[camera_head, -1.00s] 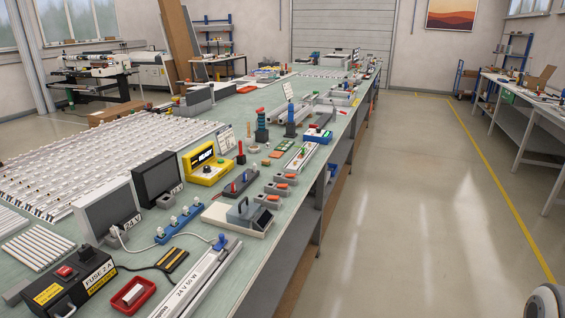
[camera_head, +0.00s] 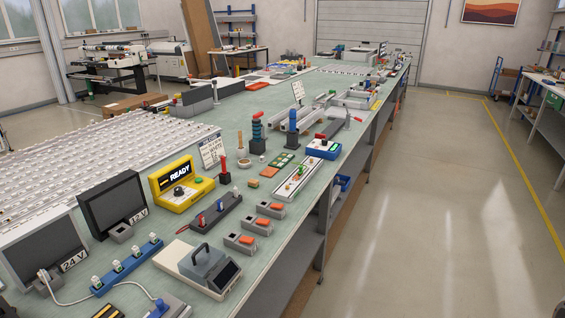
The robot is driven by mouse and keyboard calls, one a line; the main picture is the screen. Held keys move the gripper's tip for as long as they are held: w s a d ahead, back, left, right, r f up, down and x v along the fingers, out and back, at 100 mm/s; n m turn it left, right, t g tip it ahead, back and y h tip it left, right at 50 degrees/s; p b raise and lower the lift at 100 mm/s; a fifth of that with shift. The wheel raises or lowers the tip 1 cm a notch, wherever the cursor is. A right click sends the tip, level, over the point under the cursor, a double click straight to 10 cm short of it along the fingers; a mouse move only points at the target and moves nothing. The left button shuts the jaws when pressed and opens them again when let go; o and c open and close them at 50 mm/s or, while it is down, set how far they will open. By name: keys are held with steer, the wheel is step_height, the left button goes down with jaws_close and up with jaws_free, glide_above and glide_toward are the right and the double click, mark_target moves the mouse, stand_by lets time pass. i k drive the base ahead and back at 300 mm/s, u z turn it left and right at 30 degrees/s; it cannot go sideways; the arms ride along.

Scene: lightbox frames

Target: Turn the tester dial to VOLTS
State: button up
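The yellow tester (camera_head: 167,205) stands on the long workbench (camera_head: 262,213), left of the picture's middle. Its dark display (camera_head: 179,174) reads READY. A dark round dial (camera_head: 179,191) sits on its front, with a green button (camera_head: 198,180) to its right. The dial's markings and where it points are too small to tell. My gripper is not in view.
A grey strip with red and blue posts (camera_head: 215,213) and a handled grey box (camera_head: 210,266) lie nearer. A floor aisle (camera_head: 440,200) runs clear at right.

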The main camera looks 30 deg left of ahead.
mark_target(178, 192)
steer(key=z, duration=0.05)
steer(key=i, duration=2)
steer(key=u, duration=3.25)
steer(key=i, duration=1)
steer(key=z, duration=0.1)
